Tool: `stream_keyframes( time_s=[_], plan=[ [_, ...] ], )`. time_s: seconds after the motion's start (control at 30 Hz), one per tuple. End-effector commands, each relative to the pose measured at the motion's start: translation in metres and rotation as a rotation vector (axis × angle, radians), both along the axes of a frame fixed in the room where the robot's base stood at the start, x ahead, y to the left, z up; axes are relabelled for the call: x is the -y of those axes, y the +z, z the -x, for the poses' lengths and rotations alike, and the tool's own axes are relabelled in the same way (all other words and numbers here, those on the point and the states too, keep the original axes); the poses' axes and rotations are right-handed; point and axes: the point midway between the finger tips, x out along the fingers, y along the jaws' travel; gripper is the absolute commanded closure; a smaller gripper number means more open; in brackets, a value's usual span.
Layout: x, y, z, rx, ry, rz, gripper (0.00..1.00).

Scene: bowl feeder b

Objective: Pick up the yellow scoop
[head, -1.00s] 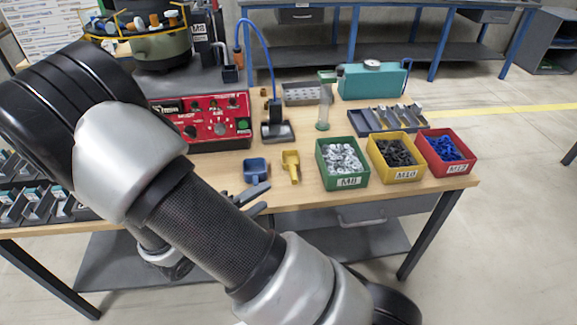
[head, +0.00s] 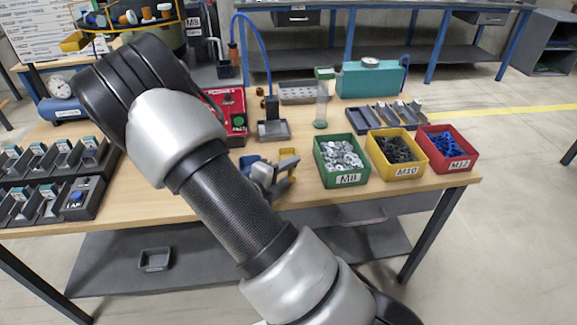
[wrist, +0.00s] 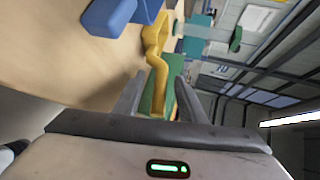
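The yellow scoop (head: 288,163) lies on the wooden table between the blue scoop and the green bin. My gripper (head: 275,178) is at the scoop's front side and partly covers it in the head view. In the wrist view, my gripper (wrist: 160,78) is open, with its two fingers apart. The yellow scoop (wrist: 154,38) shows ahead, and its handle reaches down into the gap between the fingers. I cannot tell whether a finger touches it.
The blue scoop (head: 248,163) lies close on the left; it also shows in the wrist view (wrist: 112,18). The green M8 bin (head: 342,180) stands close on the right, then the yellow M10 bin (head: 397,175) and red M12 bin (head: 447,167). A gray stand (head: 273,130) is behind.

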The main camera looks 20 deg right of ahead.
Motion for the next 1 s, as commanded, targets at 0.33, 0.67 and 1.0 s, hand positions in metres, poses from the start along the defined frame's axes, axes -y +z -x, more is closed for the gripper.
stream_keyframes(
  time_s=[0.33, 0.67, 1.0],
  plan=[
    [0.007, -0.002, -0.004, 0.000, 0.000, 0.000, 0.66],
    [0.007, -0.001, -0.004, 0.001, 0.000, 0.000, 1.00],
    [0.006, 0.025, -0.004, 0.005, -0.001, -0.002, 1.00]
  ],
)
